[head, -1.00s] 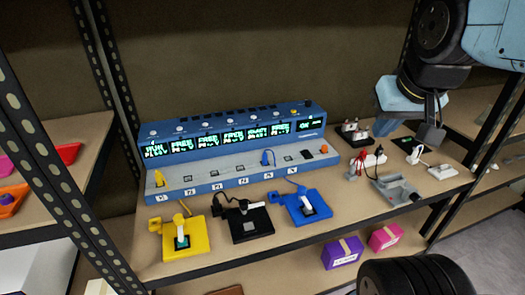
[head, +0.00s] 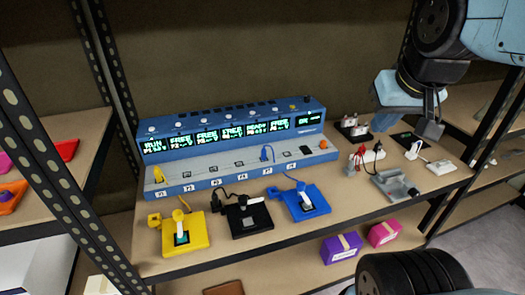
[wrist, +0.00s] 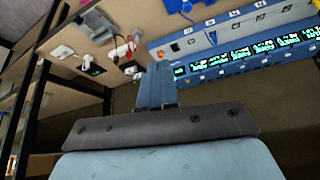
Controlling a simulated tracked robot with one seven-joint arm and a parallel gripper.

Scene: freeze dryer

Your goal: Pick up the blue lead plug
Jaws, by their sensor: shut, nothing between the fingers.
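The blue lead plug (head: 267,153) stands upright in a socket on the sloped front of the blue console (head: 215,172), right of its middle. A blue pad (head: 303,203) with a blue lead lies on the shelf in front of it. In the wrist view, a small blue shape that looks like the plug (wrist: 212,37) shows on the console, upper right of the fingers. My gripper (wrist: 155,85) is shut and empty, its two blue fingers together. In the head view it hangs at upper right, apart from the plug, with its fingers partly hidden.
A yellow pad (head: 182,233) and a black pad (head: 248,218) lie left of the blue pad. A yellow plug (head: 158,174) is at the console's left end. Red and white leads and a grey holder (head: 396,185) lie at right. A metal shelf post (head: 50,160) stands at left.

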